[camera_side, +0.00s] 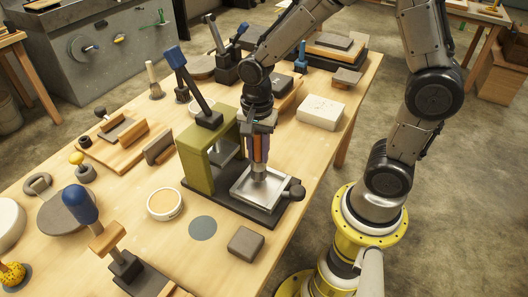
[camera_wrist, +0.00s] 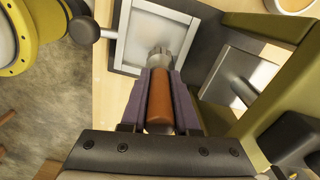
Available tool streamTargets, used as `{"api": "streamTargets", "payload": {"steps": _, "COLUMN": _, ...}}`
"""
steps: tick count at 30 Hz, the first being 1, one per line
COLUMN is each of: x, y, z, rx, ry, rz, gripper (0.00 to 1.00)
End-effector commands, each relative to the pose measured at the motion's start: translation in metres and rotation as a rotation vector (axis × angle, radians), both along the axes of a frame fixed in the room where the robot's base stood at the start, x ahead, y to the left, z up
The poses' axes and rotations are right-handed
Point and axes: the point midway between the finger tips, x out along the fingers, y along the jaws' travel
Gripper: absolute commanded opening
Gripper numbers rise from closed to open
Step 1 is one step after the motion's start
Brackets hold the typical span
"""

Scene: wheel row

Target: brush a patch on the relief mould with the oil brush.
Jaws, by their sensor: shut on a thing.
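My gripper (camera_side: 262,141) is shut on the oil brush (camera_side: 262,150), which has a brown-orange handle and a grey lower end. The brush points down over a light grey square tray-like mould (camera_side: 240,183) on the dark base of a green press. In the wrist view the brush (camera_wrist: 161,100) lies between the purple-grey fingers of my gripper (camera_wrist: 160,78), its tip over the mould's pale face (camera_wrist: 139,55). The tip looks at or just above that face; I cannot tell whether it touches. Any relief on the mould is too small to tell.
The green press frame (camera_side: 196,165) with its blue-handled lever (camera_side: 190,82) stands close left of my gripper. A round knob (camera_side: 295,189) sits at the base's right end.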

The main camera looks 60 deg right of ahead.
Motion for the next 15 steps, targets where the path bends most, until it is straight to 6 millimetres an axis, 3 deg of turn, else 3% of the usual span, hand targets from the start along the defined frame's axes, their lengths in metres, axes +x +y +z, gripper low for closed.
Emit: {"api": "streamTargets", "payload": {"steps": 15, "x": 0.0, "y": 0.0, "z": -0.011, "rx": 0.0, "ry": -0.001, "rz": 0.0, "gripper": 0.0}}
